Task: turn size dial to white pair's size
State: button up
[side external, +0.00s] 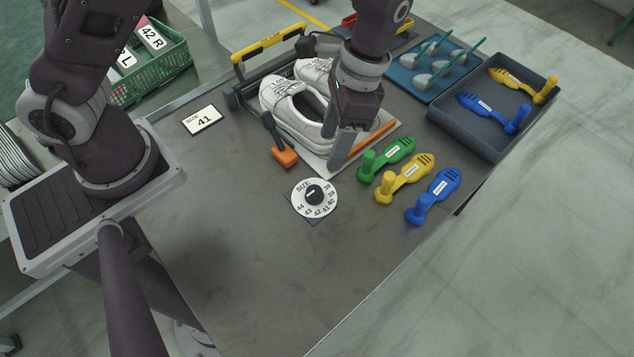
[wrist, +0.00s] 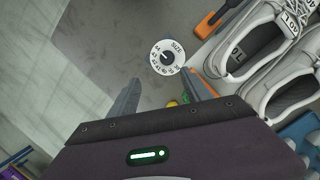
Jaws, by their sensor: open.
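The size dial (side external: 314,196) is a white disc with a black knob, lying on the table; numbers from 38 to 44 run around it. I cannot tell for certain which number its pointer mark faces. In the wrist view the dial (wrist: 167,57) lies beyond the fingertips. The white pair of shoes (side external: 289,112) stands on a light board; it also shows in the wrist view (wrist: 245,48). A card (side external: 202,120) reads "SIZE 41". My gripper (side external: 339,150) is open and empty, above the right side of the shoes, apart from the dial; its fingers show in the wrist view (wrist: 160,86).
An orange-headed tool (side external: 283,155) lies between dial and shoes. Green, yellow and blue shoe-shaped pieces (side external: 403,178) lie right of the dial. A dark tray (side external: 485,125) and a blue tray (side external: 410,78) stand at the back right. The table in front of the dial is clear.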

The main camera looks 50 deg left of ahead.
aim_at(315, 190)
jog(key=f, duration=0.5)
jog(key=s+a+f+m+y, duration=0.1)
jog(key=f, duration=0.4)
jog(key=s+f+m+y, duration=0.1)
jog(key=f, duration=0.4)
jog(key=shift+s+a+f+g, duration=0.1)
jog(key=shift+a+f+g, duration=0.2)
jog(key=shift+a, duration=0.1)
jog(key=shift+r, duration=0.1)
grip_shut()
